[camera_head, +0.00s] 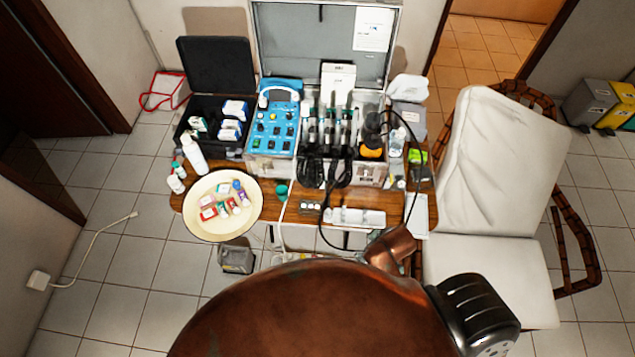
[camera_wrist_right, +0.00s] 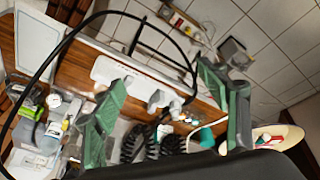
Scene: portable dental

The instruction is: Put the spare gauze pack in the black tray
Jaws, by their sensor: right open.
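A black open case (camera_head: 181,137), the only black tray-like container I see, stands at the back left of the wooden table. It holds several white and blue packs (camera_head: 232,120). I cannot tell which item is the spare gauze pack; a white crumpled pack (camera_head: 408,88) lies on a grey box at the right. My left gripper is not in view.
A cream round dish (camera_head: 195,228) with small bottles stands at the table's front left. A blue unit (camera_head: 274,130) and a rack of handpieces (camera_head: 335,125) fill the middle. A black hose (camera_wrist_right: 165,22) loops near my right gripper. A white chair (camera_head: 485,190) stands at the right.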

